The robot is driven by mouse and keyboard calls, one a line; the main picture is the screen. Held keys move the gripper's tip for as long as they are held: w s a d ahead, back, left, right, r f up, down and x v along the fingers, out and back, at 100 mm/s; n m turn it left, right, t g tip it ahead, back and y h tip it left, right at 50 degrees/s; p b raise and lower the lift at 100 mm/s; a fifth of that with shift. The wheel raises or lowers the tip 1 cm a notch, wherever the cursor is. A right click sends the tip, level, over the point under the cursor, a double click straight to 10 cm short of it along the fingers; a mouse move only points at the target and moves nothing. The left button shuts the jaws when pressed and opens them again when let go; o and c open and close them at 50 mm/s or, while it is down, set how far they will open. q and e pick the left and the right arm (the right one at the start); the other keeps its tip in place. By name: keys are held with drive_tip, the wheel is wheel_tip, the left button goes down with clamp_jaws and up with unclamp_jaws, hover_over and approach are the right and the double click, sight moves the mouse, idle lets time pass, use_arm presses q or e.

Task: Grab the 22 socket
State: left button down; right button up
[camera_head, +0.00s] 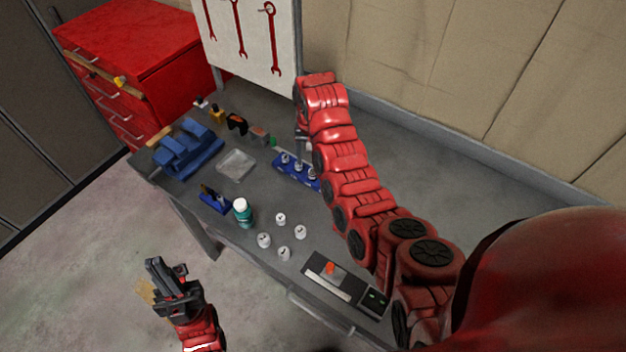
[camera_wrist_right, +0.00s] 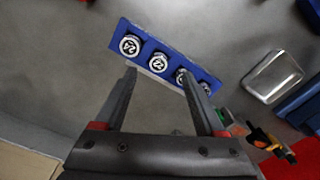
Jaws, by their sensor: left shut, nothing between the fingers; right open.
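The 22 socket (camera_wrist_right: 158,62) is a round silver socket with a dark "22" on its top. It stands in a blue holder (camera_wrist_right: 119,32) between the 24 socket (camera_wrist_right: 130,45) and a socket partly covered by a finger. My right gripper (camera_wrist_right: 159,74) is open, its fingertips on either side of the 22 socket in the picture; I cannot tell the height gap. In the head view the holder (camera_head: 283,173) lies on the workbench, its right end hidden by my right arm. My left gripper (camera_head: 165,272) is shut and empty, off the bench's front-left side.
A black panel (camera_head: 345,279) lies near the front edge.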

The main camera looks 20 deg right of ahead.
sight(313, 172)
drive_tip(key=shift+f, duration=0.45)
drive_tip(key=shift+d+f+p, duration=0.15)
drive_tip(key=shift+f+p, duration=0.4)
drive_tip(key=shift+p, duration=0.45)
drive_tip(key=shift+w+f+p, duration=0.1)
drive_tip(key=shift+f+p, duration=0.25)
drive_tip(key=shift+f, duration=0.05)
drive_tip(key=shift+w+d+f+p, duration=0.1)
drive_tip(key=shift+f+p, duration=0.4)
drive_tip(key=shift+f, duration=1.1)
clamp_jaws()
